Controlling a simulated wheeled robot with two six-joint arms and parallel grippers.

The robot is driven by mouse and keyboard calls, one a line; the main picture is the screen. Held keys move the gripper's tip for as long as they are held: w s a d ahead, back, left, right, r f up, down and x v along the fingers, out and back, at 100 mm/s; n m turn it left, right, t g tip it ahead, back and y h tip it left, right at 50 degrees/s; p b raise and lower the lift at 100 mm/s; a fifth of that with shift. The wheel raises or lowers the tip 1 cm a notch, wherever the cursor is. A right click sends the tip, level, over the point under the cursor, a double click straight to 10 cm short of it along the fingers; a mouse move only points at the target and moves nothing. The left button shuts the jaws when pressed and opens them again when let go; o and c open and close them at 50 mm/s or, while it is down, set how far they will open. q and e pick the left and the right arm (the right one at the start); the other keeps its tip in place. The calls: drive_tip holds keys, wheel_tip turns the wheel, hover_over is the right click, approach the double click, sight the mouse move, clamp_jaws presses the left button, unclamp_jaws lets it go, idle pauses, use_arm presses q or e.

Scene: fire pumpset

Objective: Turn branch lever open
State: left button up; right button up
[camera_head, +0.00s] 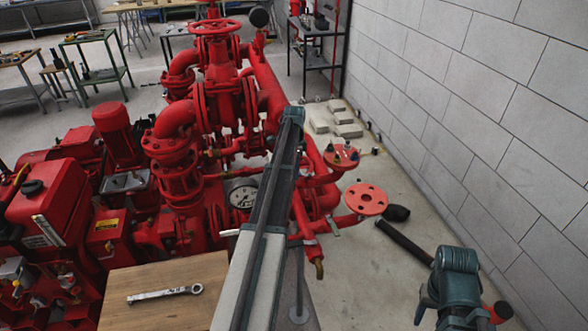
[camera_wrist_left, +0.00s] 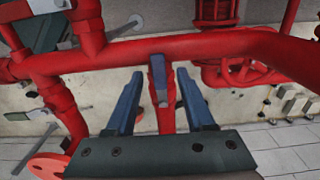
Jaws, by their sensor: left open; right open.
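My left gripper (camera_wrist_left: 160,100) is open in the left wrist view, its two blue-grey fingers apart below a red pipe (camera_wrist_left: 190,50). A short blue-grey bar (camera_wrist_left: 158,78), which looks like a lever handle, stands between the fingers against a red branch. A gap shows on each side of it. In the head view my left arm runs up the middle and hides the pipework behind it; its fingers cannot be made out. A small grey lever (camera_head: 332,226) sits on a red branch at the right. My right gripper (camera_head: 455,290) is low at the right, away from the pump.
The red pumpset (camera_head: 190,150) fills the left and middle. A wooden board (camera_head: 165,290) holds a wrench (camera_head: 165,293). A red flange (camera_head: 366,199) and a black bar (camera_head: 404,242) are near the right. A block wall (camera_head: 480,110) bounds the right side.

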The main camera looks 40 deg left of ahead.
use_arm(q)
wheel_tip(320, 180, up, 13)
drive_tip(key=p, duration=1.2)
drive_tip(key=shift+r+p, duration=0.15)
drive_tip(key=shift+p, duration=0.25)
drive_tip(key=s+d+n, duration=0.1)
drive_tip(key=s+d, duration=0.4)
drive_tip(key=d, duration=0.7)
drive_tip(key=s+d+f+n+b, duration=0.1)
drive_tip(key=s+d, duration=0.4)
drive_tip(key=d, duration=0.7)
drive_tip(key=s+d+n, duration=0.1)
drive_tip(key=s+d, duration=0.4)
drive_tip(key=d, duration=0.7)
drive_tip(key=s+d+n+y, duration=0.1)
drive_tip(key=s+d, duration=0.9)
drive_tip(key=s, duration=0.2)
drive_tip(key=shift+d+f+b, duration=0.15)
drive_tip(key=shift+f+b, duration=0.05)
drive_tip(key=shift+b, duration=0.1)
